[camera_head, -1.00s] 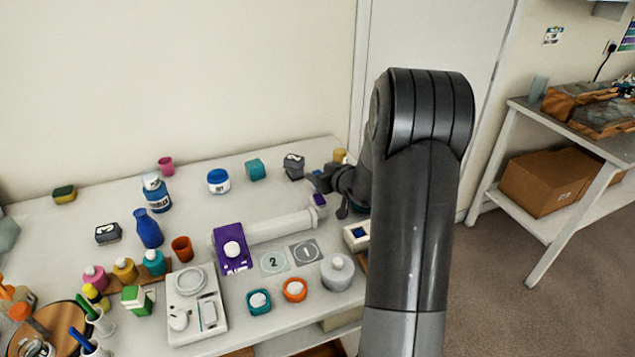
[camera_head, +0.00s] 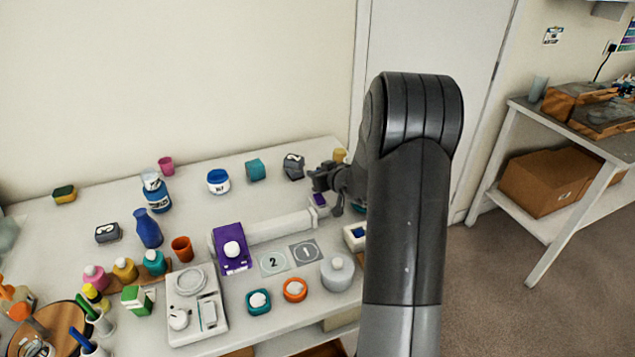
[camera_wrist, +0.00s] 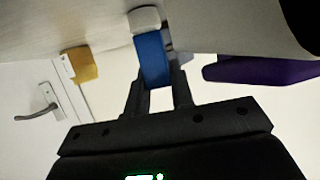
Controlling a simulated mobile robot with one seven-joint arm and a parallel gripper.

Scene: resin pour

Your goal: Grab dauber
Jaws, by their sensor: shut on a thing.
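The dauber (camera_wrist: 152,58) shows in the wrist view as a blue body with a pale grey-white end at the top of the picture. My gripper (camera_wrist: 157,82) has its two dark fingers on either side of the blue body and is shut on it. In the head view my gripper (camera_head: 322,180) is at the right back of the table, just above a small purple block. The dauber cannot be made out there. I cannot tell whether its pale end touches the table.
A purple block (camera_head: 319,200) ends a white rail (camera_head: 278,227) close to my gripper; purple also shows in the wrist view (camera_wrist: 255,71). A dark numbered block (camera_head: 294,167) and a yellow cup (camera_head: 340,156) stand near. Bottles and jars crowd the left.

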